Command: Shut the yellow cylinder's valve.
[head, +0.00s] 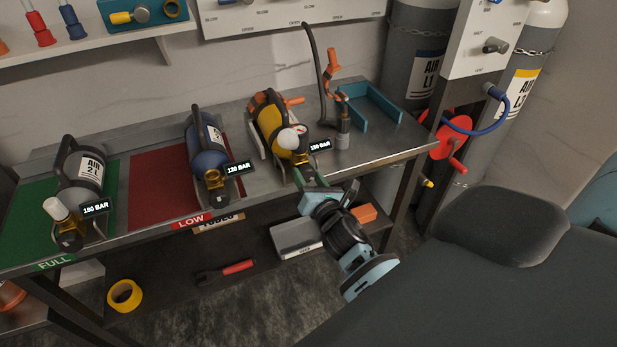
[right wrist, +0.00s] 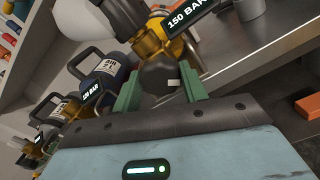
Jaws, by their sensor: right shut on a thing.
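The yellow cylinder (head: 271,121) lies in a cradle toward the right of the steel bench in the head view, with its brass valve end facing the front edge. A white round part (head: 288,139) and a "150 BAR" tag sit by the valve. My right gripper (head: 308,187) is at the front of this valve. In the right wrist view its green fingers stand on either side of the dark valve knob (right wrist: 160,77) and are shut on it, below the brass valve body (right wrist: 150,42). The knob's turn position cannot be told. My left gripper is not in view.
A blue cylinder (head: 206,146) lies on the red mat and a grey cylinder (head: 80,170) on the green mat. A filling hose (head: 318,70) and a teal bracket (head: 372,104) are at the bench's right. Large air cylinders stand beyond, with a red handwheel (head: 449,141).

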